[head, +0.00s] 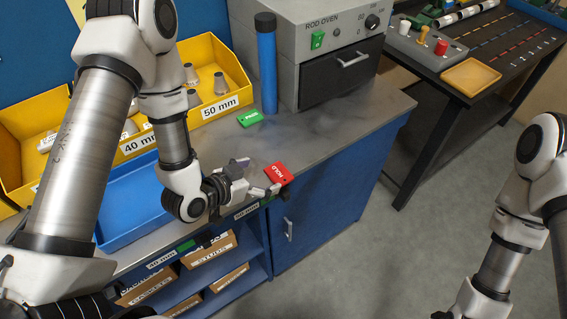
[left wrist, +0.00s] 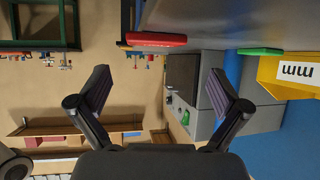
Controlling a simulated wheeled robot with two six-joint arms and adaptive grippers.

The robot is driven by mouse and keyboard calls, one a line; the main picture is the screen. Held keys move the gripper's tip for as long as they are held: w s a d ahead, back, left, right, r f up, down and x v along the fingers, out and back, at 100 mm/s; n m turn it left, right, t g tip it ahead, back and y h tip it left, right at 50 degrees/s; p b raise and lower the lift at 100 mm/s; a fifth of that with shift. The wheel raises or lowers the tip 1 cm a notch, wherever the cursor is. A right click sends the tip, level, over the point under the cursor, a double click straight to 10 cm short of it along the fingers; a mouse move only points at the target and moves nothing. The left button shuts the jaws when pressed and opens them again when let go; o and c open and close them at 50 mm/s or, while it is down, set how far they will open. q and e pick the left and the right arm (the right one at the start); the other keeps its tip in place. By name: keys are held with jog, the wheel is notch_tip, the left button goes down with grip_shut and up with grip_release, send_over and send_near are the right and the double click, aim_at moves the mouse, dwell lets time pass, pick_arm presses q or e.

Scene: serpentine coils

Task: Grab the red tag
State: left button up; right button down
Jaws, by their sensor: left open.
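The red tag (head: 279,173), marked HOLD, lies at the front edge of the grey bench top. It also shows in the left wrist view (left wrist: 157,39), above the space between the fingers and beyond their tips. My left gripper (head: 257,178) is open and empty, just left of the tag at the bench edge. In the left wrist view its two fingers (left wrist: 160,82) stand wide apart. I see no contact with the tag. Part of my right arm shows at the right, but its gripper is out of view.
A green tag (head: 250,118) lies farther back on the bench, near a blue cylinder (head: 267,70) and the rod oven (head: 318,40). A blue tray (head: 112,242) and yellow bins (head: 228,62) stand left. Bench space right of the red tag is clear.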

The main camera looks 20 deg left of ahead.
aim_at(279, 172)
pick_arm(q)
jog(key=shift+s+d+f+p, duration=0.1)
jog(key=shift+d+f+p, duration=0.1)
jog(key=shift+d+p, duration=0.45)
jog(key=x, duration=0.4)
jog(key=shift+a+f+p, duration=0.3)
jog(key=shift+a+f, duration=0.05)
jog(key=shift+r, duration=0.15)
jog(key=shift+c, duration=1.1)
jog(key=shift+s+r, duration=0.1)
jog(key=shift+s, duration=0.1)
jog(key=c, duration=0.5)
jog(key=shift+a, duration=0.1)
jog(key=c, duration=0.4)
jog(key=shift+c, duration=0.3)
pick_arm(e)
jog(key=shift+s+r, duration=0.3)
jog(key=shift+r, duration=0.35)
jog(key=shift+s+r, duration=0.25)
jog(key=shift+r, duration=0.35)
pick_arm(q)
jog(key=shift+w, duration=0.1)
pick_arm(e)
jog(key=shift+f, duration=0.1)
